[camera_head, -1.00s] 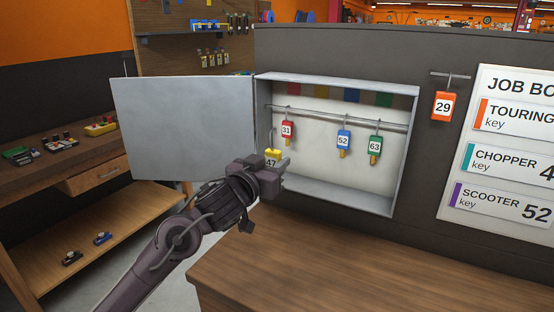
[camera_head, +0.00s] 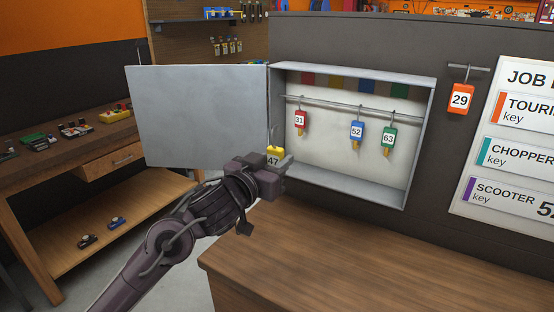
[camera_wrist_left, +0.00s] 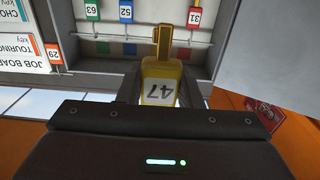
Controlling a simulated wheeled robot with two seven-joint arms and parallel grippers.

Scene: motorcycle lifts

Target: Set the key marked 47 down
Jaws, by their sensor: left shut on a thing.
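The key marked 47 has a yellow tag (camera_head: 274,154) and is held in my left gripper (camera_head: 276,166), in front of the left edge of the open key cabinet (camera_head: 352,192). The left wrist view shows the yellow tag (camera_wrist_left: 160,82) with its number upside down, between the fingers. The gripper is shut on it. The tag's lower part is hidden by the fingers in the head view. My right gripper is in neither view.
Red key 31 (camera_head: 300,119), blue key 52 (camera_head: 357,131) and green key 63 (camera_head: 389,137) hang on the cabinet rail. Orange key 29 (camera_head: 460,99) hangs outside, beside the job board (camera_head: 515,155). The cabinet door (camera_head: 200,115) stands open. The wooden bench top (camera_head: 340,262) below is clear.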

